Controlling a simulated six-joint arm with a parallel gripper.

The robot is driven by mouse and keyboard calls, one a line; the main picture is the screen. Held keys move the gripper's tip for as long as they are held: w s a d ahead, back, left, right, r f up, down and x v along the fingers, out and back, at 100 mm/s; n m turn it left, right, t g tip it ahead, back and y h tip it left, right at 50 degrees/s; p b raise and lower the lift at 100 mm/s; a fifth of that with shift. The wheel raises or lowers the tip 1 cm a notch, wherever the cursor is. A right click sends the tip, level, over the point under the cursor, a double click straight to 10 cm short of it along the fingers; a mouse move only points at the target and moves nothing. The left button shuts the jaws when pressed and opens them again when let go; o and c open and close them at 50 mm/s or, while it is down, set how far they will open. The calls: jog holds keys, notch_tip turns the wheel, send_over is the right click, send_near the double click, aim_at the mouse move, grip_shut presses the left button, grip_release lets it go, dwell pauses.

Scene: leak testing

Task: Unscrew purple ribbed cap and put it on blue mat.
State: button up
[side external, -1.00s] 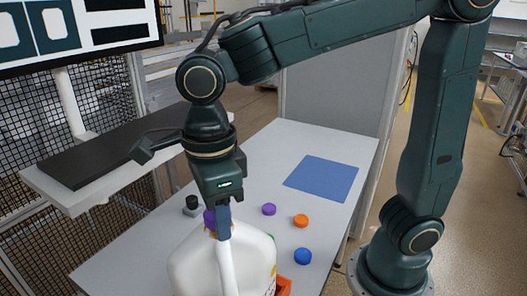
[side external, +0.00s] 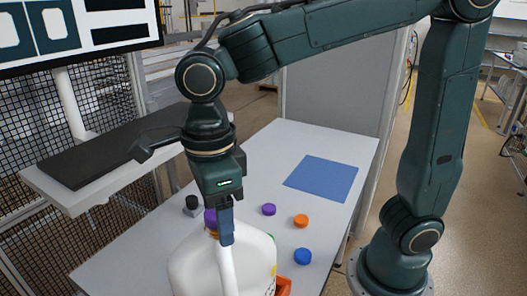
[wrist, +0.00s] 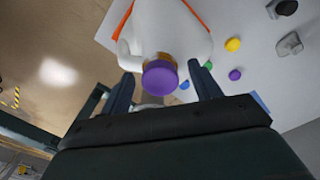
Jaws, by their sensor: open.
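A white jug (side external: 205,262) stands at the front of the table with a purple cap (side external: 210,217) on its neck. In the wrist view the cap (wrist: 160,78) sits on the jug's mouth (wrist: 170,35), with a tan band below it. My gripper (side external: 226,240) points down over the jug's top. In the wrist view its two fingers (wrist: 162,88) are spread apart, one on each side of the cap, with gaps visible. The side view shows one finger beside the cap; the other is hidden. The blue mat (side external: 320,178) lies bare at the table's back right.
A loose purple cap (side external: 268,209), an orange cap (side external: 301,221) and a blue cap (side external: 302,256) lie right of the jug. An orange piece (side external: 284,286) shows at the jug's base. A small black-topped object (side external: 192,203) stands behind it. Table around the mat is clear.

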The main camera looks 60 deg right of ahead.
jog(key=shift+r, duration=1)
jog(key=shift+r, duration=0.15)
jog(key=shift+r, duration=2.85)
jog(key=shift+d+n, duration=0.6)
jog(key=shift+d, duration=0.05)
jog(key=s+d+f+n+t, duration=0.2)
jog(key=s+d+f+n, duration=0.1)
jog(key=d+n, duration=0.6)
jog(key=s+d+f+n+t, duration=0.3)
jog(key=s+d+n, duration=0.3)
jog(key=n, duration=0.9)
jog(key=shift+d+t, duration=0.3)
jog(key=shift+d, duration=1.05)
